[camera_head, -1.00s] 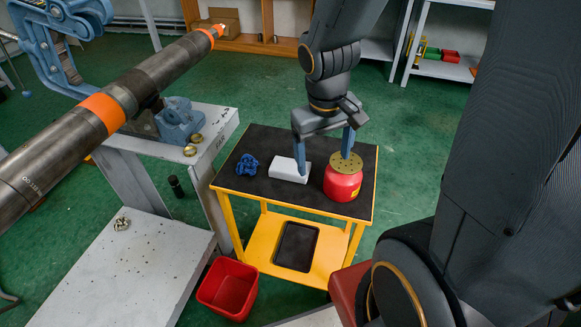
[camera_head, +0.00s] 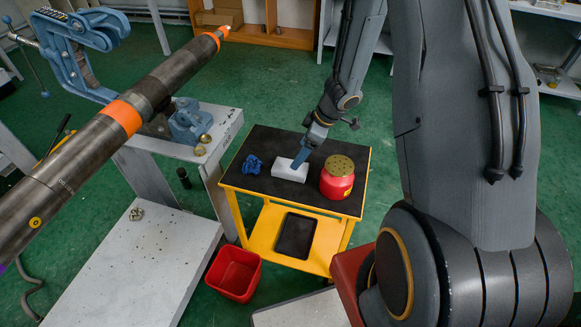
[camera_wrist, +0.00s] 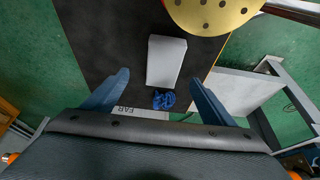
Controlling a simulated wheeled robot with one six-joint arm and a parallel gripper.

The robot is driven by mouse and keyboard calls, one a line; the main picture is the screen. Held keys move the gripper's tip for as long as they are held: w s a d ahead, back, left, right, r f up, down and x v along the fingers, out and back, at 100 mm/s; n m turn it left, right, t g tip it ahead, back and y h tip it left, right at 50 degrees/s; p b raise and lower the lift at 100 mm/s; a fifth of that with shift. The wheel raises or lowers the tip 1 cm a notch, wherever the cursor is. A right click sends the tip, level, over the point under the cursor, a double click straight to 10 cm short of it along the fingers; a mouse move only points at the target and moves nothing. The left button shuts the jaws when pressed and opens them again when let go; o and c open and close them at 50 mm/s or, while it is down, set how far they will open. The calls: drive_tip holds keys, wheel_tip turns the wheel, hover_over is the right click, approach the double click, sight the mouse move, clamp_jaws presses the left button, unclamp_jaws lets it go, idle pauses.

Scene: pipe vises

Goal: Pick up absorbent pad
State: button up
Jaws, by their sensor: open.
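The absorbent pad looks to be the white block (camera_head: 291,169) lying flat on the black top of the yellow cart. In the wrist view the white block (camera_wrist: 166,61) lies between and beyond my two blue fingers, long side running away from me. My gripper (camera_head: 303,157) hangs above the block, pointing down; in the head view one finger hides the other and part of the block. In the wrist view my gripper (camera_wrist: 160,79) is open and empty, with a finger on either side of the block. I cannot tell the exact height gap.
A red can (camera_head: 337,178) with a perforated brass lid stands close right of the block. A crumpled blue item (camera_head: 252,165) lies to its left. The yellow-framed cart (camera_head: 262,243) stands beside a grey bench with a blue vise (camera_head: 188,120). A red bin (camera_head: 233,273) is on the floor.

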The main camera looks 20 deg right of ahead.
drive_tip(key=shift+s+x, duration=0.15)
drive_tip(key=shift+x, duration=1.8)
drive_tip(key=shift+s+x, duration=0.15)
drive_tip(key=shift+x, duration=1.8)
drive_tip(key=shift+a, duration=0.15)
drive_tip(key=shift+c, duration=0.4)
drive_tip(key=c, duration=1.2)
drive_tip(key=shift+o, duration=0.2)
drive_tip(key=shift+r, duration=0.1)
wheel_tip(320, 180, up, 10)
drive_tip(key=shift+p, duration=0.4)
